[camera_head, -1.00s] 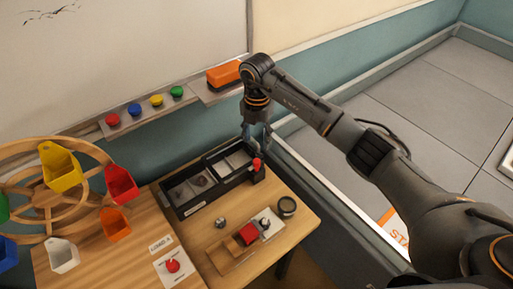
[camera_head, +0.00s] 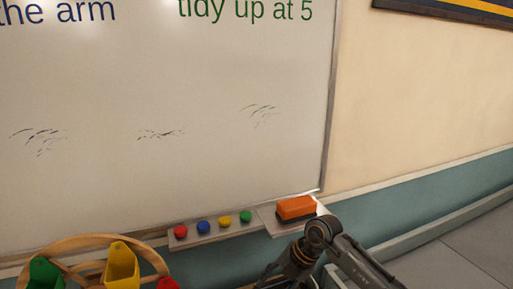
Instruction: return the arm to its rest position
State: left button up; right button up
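My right arm (camera_head: 352,262) comes in at the bottom edge, right of centre. Its wrist (camera_head: 298,260) bends down and to the left, just below the marker tray and in front of the wall. Only the upper part of the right gripper may show at the bottom edge; its fingertips are cut off, so I cannot tell whether it is open or holds anything. My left arm and gripper are not in view.
An orange eraser (camera_head: 296,207) lies on the tray's right end, close above my wrist. Red, blue, yellow and green magnets (camera_head: 203,227) sit along the tray below the whiteboard (camera_head: 170,90). A wooden wheel (camera_head: 75,243) with coloured cups stands lower left.

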jog(key=s+a+r+t+y, duration=0.3)
jog(key=s+a+r+y, duration=0.1)
jog(key=a+r+y, duration=0.75)
notch_tip(320, 180, up, 5)
jog(key=d+m+t, duration=0.2)
jog(key=m+t, duration=0.4)
jog(key=t, duration=0.1)
jog(key=w+d+f+m+t+h, duration=0.2)
jog(key=d+m+t+h, duration=0.7)
jog(key=d+m+h, duration=0.45)
jog(key=s+d+f+m+g+h, duration=0.3)
jog(key=s+d+f+m, duration=0.15)
jog(key=f, duration=0.25)
jog(key=s+d+f+m+g+h, duration=0.2)
jog(key=s+d+f+m+g, duration=0.15)
jog(key=d+f, duration=0.25)
jog(key=s+f+g+y, duration=0.1)
jog(key=s+f+g, duration=0.4)
jog(key=s, duration=0.5)
jog(key=s+f+g+y, duration=0.1)
jog(key=s+f+g, duration=0.45)
jog(key=s, duration=0.55)
notch_tip(320, 180, down, 27)
jog(key=s, duration=0.2)
jog(key=s+d+f+g, duration=0.1)
jog(key=s+d+f, duration=0.2)
jog(key=s+f, duration=1.3)
jog(key=shift+s+g+h, duration=0.3)
jog(key=shift+g, duration=0.1)
